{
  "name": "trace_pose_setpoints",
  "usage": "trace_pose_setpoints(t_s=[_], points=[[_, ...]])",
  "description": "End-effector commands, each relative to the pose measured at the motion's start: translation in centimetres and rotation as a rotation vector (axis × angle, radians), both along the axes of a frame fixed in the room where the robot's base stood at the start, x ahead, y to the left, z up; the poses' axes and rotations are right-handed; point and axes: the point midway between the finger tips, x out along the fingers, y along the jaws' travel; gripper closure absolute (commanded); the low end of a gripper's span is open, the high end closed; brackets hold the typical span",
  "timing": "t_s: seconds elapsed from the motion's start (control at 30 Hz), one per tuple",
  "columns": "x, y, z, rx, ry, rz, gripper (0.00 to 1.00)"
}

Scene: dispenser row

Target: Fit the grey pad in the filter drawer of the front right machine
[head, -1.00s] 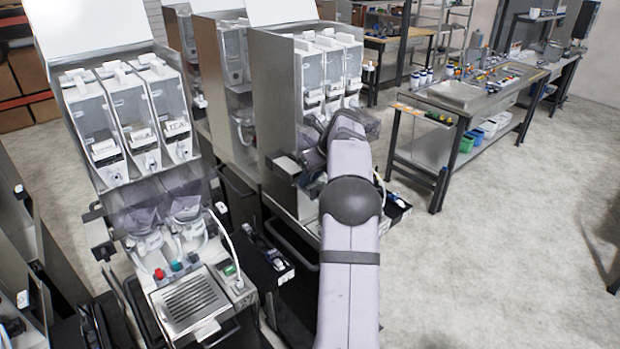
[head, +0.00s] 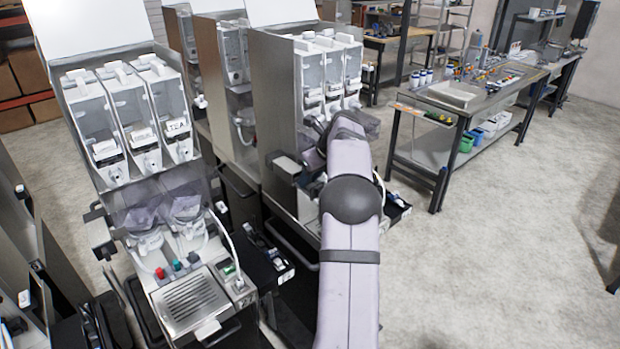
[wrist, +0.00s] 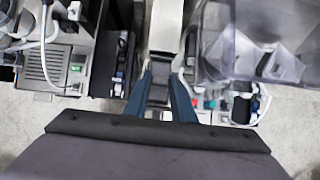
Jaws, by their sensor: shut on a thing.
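My gripper (wrist: 160,97) points away from the wrist camera, its two blue fingers shut on a small grey piece (wrist: 158,94) that looks like the grey pad; its outline is not clear. In the head view my arm hides the gripper and pad. The right-hand machine (head: 272,95) stands behind my arm, with its lower front partly covered. In the wrist view a machine's red and green buttons (wrist: 208,103) and a clear cover (wrist: 250,45) are right of my gripper. I cannot make out the filter drawer.
Another dispenser (head: 125,130) stands at the left, its drip tray (head: 190,300) facing front. A dark side shelf with small items (wrist: 120,65) lies left of my gripper in the wrist view. A workbench (head: 455,115) stands back right. The floor at right is clear.

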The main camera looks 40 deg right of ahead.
Motion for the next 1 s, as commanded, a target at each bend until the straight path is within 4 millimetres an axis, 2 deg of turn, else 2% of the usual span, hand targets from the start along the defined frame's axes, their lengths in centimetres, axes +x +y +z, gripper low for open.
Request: trace_pose_setpoints(t_s=[0.03,0.93,0.97,1.0], points=[[-0.62,0.34,-1.93,0.019,0.035,0.006,1.00],[-0.61,0.35,-2.78,0.019,0.034,0.006,1.00],[-0.61,0.35,-2.79,0.019,0.034,0.006,0.71],[-0.61,0.35,-2.79,0.019,0.034,0.006,0.71]])
